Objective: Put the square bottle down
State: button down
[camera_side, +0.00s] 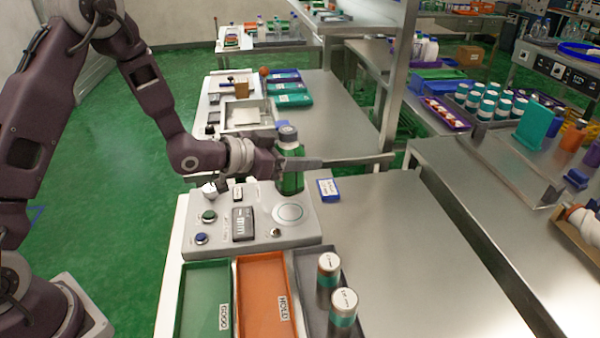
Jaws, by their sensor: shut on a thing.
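The square bottle (291,180) is green with a grey cap and stands upright in my gripper (286,160). My gripper is shut on its upper body, just below the cap. The bottle is over the back part of the grey applicator machine (262,240), behind the round light pad (288,212) in the picture. I cannot tell whether its base touches the machine or hangs just above it. My gripper hides part of its left side.
A green tray (205,300), an orange tray (262,290) and a grey tray (305,268) lie in front of the machine. Two capped bottles (343,308) stand at the grey tray. A blue labelled box (328,189) is right of the machine. The metal table (410,250) is clear further right.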

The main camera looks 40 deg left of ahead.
aim_at(299, 144)
jog(key=r, duration=0.3)
jog(key=shift+s+d+h, duration=0.1)
jog(key=shift+s+h, duration=0.15)
jog(key=shift+h, duration=0.15)
jog(key=s+a+f+m+g+h, duration=0.15)
jog(key=s+m+g+h, duration=0.9)
jog(key=s, duration=1.45)
jog(key=f+m, duration=0.1)
jog(key=f, duration=0.2)
jog(key=f+m+g+y, duration=0.1)
jog(key=f, duration=0.2)
jog(key=s+f+m+g+y, duration=0.1)
jog(key=f, duration=0.3)
jog(key=shift+s+d+f+g+y, duration=0.1)
jog(key=shift+g+y, duration=0.15)
jog(key=shift+f, duration=0.4)
jog(key=c, duration=0.6)
grip_release()
jog(key=shift+f, duration=0.1)
